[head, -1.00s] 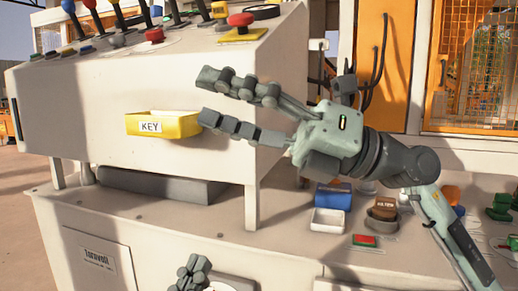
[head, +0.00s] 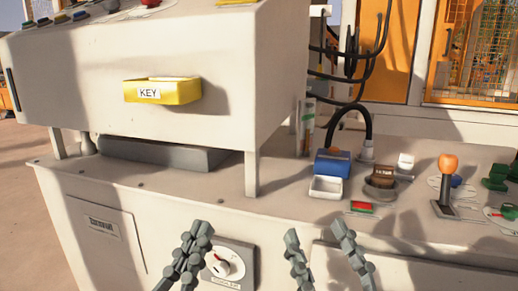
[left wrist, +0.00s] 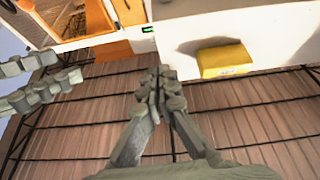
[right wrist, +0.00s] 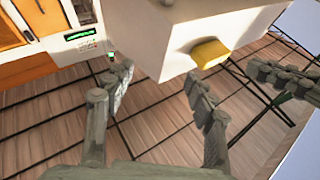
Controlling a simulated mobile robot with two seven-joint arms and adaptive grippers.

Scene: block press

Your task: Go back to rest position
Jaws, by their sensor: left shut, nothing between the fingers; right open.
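My left gripper (head: 198,232) is at the bottom of the head view, in front of the white cabinet, with its fingers together and empty. Its closed fingertips show in the left wrist view (left wrist: 158,75). My right gripper (head: 315,234) is to its right at a similar height, fingers apart with nothing between them. Its spread fingers show in the right wrist view (right wrist: 160,76). Both grippers are clear of the cabinet's yellow KEY tray (head: 163,90), which is fixed on the white console front. The tray also shows in the left wrist view (left wrist: 224,60).
The white console (head: 225,60) overhangs the cabinet top. On the right of the top are a blue box (head: 332,163), a white tray (head: 326,189), a red button (head: 362,206) and an orange-knobbed lever (head: 447,180). A rotary dial (head: 224,264) is on the cabinet front between the grippers.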

